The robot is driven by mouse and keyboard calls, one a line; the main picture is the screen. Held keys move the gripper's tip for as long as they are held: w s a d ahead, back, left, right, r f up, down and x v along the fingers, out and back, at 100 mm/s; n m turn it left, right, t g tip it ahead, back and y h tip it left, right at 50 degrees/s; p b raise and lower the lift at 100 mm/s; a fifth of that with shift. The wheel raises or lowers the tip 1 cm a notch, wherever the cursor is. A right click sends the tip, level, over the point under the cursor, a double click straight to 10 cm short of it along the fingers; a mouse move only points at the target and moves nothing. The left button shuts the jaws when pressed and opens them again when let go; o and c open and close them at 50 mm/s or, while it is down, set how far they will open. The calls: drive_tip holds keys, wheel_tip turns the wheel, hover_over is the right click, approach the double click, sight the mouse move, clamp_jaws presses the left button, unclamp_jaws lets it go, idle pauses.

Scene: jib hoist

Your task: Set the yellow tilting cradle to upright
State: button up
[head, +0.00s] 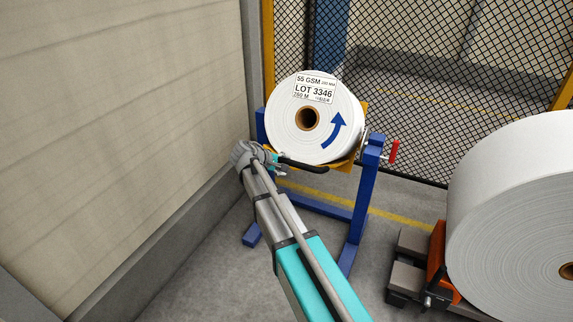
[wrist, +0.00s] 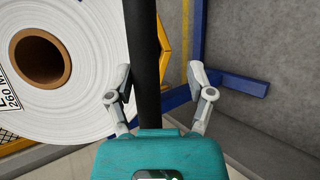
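The yellow tilting cradle (head: 345,166) hangs in a blue stand (head: 361,200) and holds a white roll (head: 290,135) lying on its side, its labelled end and brown core facing me. Most of the cradle is hidden behind the roll; a yellow part of it (wrist: 164,48) shows in the wrist view. A black handle bar (head: 308,167) sticks out at the roll's lower front. My gripper (head: 277,160) is at the bar's left end. In the wrist view my gripper (wrist: 160,76) is open, with the black bar (wrist: 144,60) between its spread fingers, nearer the left finger.
A red-handled lever (head: 393,151) sits at the stand's right post. A large white roll (head: 515,200) on an orange and grey support stands at the right. A beige wall (head: 120,130) is close on the left; a mesh fence (head: 420,90) stands behind.

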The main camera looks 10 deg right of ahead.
drive_tip(key=p+v, duration=0.8)
drive_tip(key=v, duration=0.6)
drive_tip(key=shift+w+r, duration=0.2)
drive_tip(key=shift+r, duration=0.1)
idle(1.3)
drive_tip(key=shift+d, duration=0.1)
